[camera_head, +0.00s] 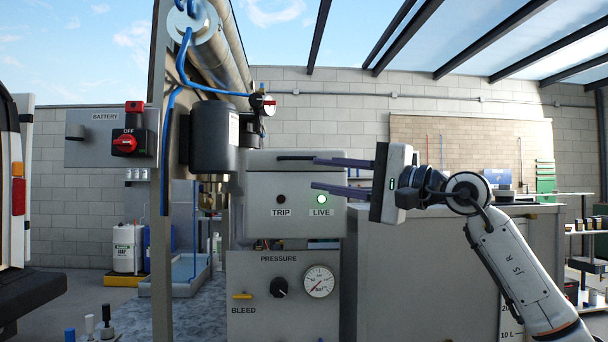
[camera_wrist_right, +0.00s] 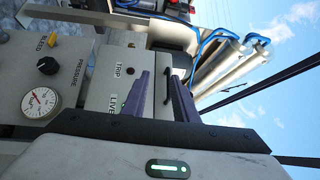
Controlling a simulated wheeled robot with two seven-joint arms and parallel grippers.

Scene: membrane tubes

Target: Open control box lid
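The control box (camera_head: 262,187) is a pale grey case with a TRIP lamp (camera_head: 281,199), dark, and a LIVE lamp (camera_head: 321,199), lit green. A dark bar handle (camera_head: 295,158) runs along the upper part of its front, and the lid looks closed. My right gripper (camera_head: 315,173) is open and empty, its two purple-grey fingers pointing left at the box's upper right front. In the right wrist view the handle (camera_wrist_right: 167,88) shows between the finger lines, beyond the fingertips (camera_wrist_right: 163,76). Contact cannot be told. My left gripper is not in view.
Below stands a pressure panel (camera_head: 255,309) with a gauge (camera_head: 319,281), a black knob and a yellow bleed lever. A black cylinder (camera_head: 214,138) and blue hoses are left of the box. A battery switch (camera_head: 126,143) is farther left. A grey cabinet (camera_head: 425,270) stands right.

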